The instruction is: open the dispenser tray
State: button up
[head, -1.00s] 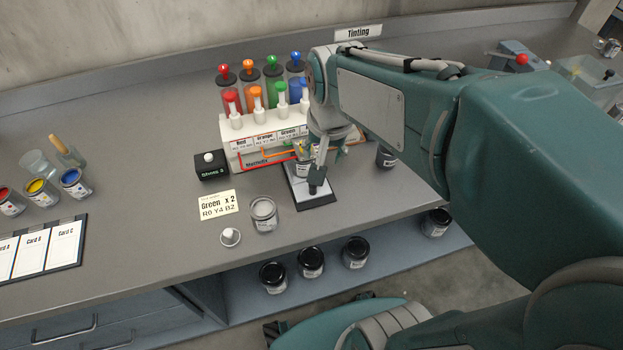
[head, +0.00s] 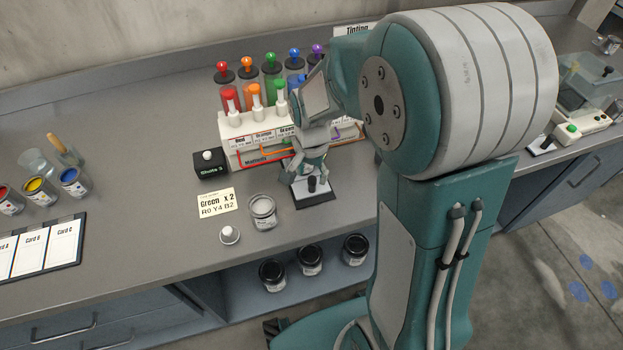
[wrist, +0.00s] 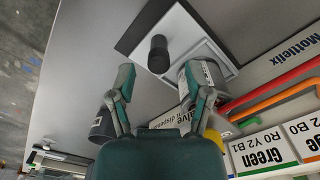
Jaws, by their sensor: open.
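The dispenser tray (head: 316,201) is a dark-edged plate with a pale top and an upright black knob (head: 312,184), in front of the white dispenser (head: 236,128). In the wrist view the tray (wrist: 203,38) lies at the top, with the knob (wrist: 158,54) standing at its near edge. A metal can (wrist: 205,78) stands on the tray, partly covered by my right finger. My gripper (head: 309,178) is open and empty, just over the tray. In the wrist view my gripper (wrist: 158,80) has its fingers spread either side of the knob's line; contact cannot be told.
An open can (head: 263,212), a white cap (head: 229,235) and a "Green x 2" card (head: 217,202) lie left of the tray. A black "Shots" box (head: 211,166) stands by the dispenser. In the wrist view a dark can (wrist: 102,125) is beside my left finger. Jars stand on the lower shelf.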

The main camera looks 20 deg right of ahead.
jog(key=shift+f, duration=1.45)
grip_shut()
